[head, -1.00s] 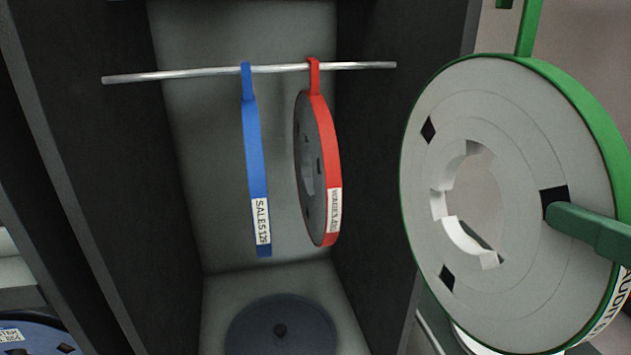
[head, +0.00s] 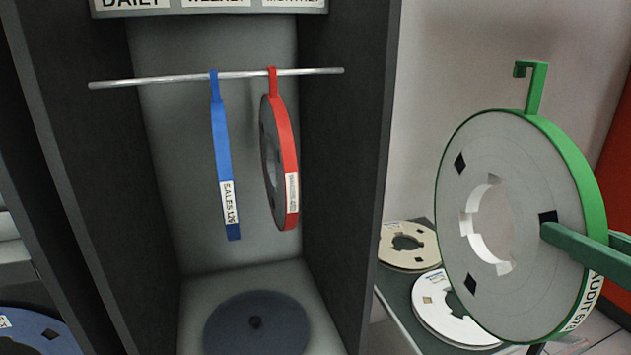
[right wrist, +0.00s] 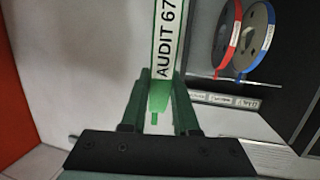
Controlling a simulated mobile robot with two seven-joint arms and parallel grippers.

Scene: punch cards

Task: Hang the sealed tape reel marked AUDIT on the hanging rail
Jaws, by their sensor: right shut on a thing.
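The green-rimmed grey reel (head: 515,215) with a label reading AUDIT is at the right of the head view, upright, its green hook (head: 532,85) at the top. My right gripper (head: 553,232) is shut on its lower right rim. In the right wrist view the AUDIT label (right wrist: 167,45) shows between and beyond the green fingers (right wrist: 158,110). The hanging rail (head: 160,79) is a thin metal bar across the dark cabinet at left. The reel is right of the rail, outside the cabinet, and touches neither. My left gripper is not in view.
A blue reel (head: 221,150) labelled SALES and a red reel (head: 287,165) hang on the rail. The cabinet's right wall (head: 355,170) stands between rail and held reel. Beige (head: 408,262) and white reels (head: 430,305) lie on a side surface.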

